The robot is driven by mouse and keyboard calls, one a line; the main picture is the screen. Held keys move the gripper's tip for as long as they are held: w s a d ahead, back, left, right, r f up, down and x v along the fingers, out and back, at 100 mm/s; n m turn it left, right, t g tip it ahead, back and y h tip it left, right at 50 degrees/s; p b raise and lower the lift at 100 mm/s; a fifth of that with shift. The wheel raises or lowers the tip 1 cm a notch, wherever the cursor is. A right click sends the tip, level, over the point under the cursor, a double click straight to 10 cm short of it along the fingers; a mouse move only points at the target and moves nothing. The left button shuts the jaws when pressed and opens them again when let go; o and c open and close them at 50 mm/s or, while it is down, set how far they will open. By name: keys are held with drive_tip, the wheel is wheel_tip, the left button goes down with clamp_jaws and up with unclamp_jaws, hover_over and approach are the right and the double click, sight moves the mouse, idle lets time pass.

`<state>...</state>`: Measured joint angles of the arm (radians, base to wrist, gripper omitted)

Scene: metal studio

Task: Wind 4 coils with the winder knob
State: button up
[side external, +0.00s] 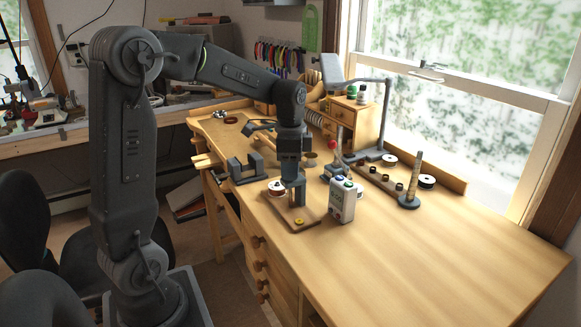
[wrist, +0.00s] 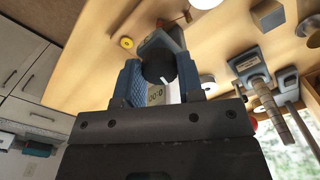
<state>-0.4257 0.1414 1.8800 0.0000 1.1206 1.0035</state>
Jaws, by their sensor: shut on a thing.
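In the wrist view, the winder knob (wrist: 158,68) is dark and round with a white mark. It sits between the blue-padded fingers of my gripper (wrist: 160,77), which is shut on it. Behind the knob is a grey block-shaped body (wrist: 158,38). A pale counter display (wrist: 156,95) shows upside-down digits that look like zeros. In the side view, my gripper (side external: 297,203) points down over a small wooden board (side external: 311,218) and hides the knob there. A yellow disc (side external: 299,221) lies on the board's near end.
A pale box with buttons (side external: 342,203) stands close right of my gripper. Behind it are a wooden rail with spools (side external: 380,183) and an upright wound rod (side external: 414,180). A grey vise-like block (side external: 243,171) is at left. The bench's right front is clear.

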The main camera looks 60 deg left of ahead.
drive_tip(key=m, duration=0.4)
drive_tip(key=shift+m, duration=0.3)
drive_tip(key=m, duration=0.4)
drive_tip(key=shift+m, duration=0.3)
drive_tip(key=m, duration=0.4)
drive_tip(key=shift+m, duration=2.3)
drive_tip(key=o, duration=0.9)
wheel_tip(320, 180, up, 14)
drive_tip(key=shift+f, duration=0.1)
